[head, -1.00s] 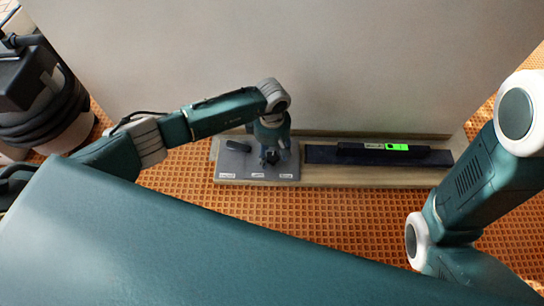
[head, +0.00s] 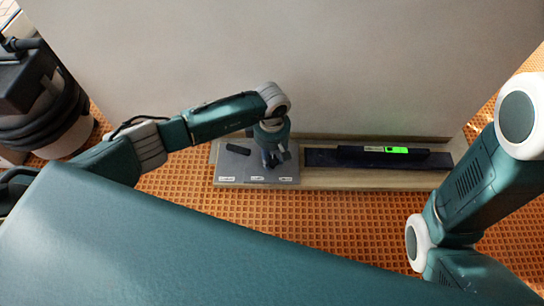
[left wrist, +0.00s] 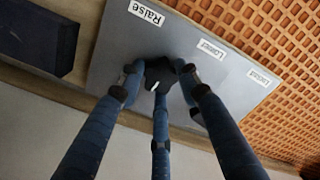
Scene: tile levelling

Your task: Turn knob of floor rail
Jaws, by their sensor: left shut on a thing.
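The floor rail's grey panel (head: 232,168) lies on a wooden base near the wall and bears white labels. My left gripper (head: 272,158) is over its right part, fingers pointing down. In the left wrist view, the three blue fingers of this gripper (left wrist: 160,80) are closed around a black knob (left wrist: 158,70) with a white mark. The "Raise" label (left wrist: 146,12) shows beside the knob; a "Lower" label (left wrist: 211,49) is farther along. In the head view the fingers mostly hide the knob. My right arm shows at the right; its gripper is out of view.
A dark bar (head: 325,158) lies right of the panel, with a black level with a green display (head: 397,150) on it. The pale wall (head: 330,70) rises behind. A vacuum-like machine (head: 45,100) stands at the left. Orange textured floor (head: 330,205) is clear in front.

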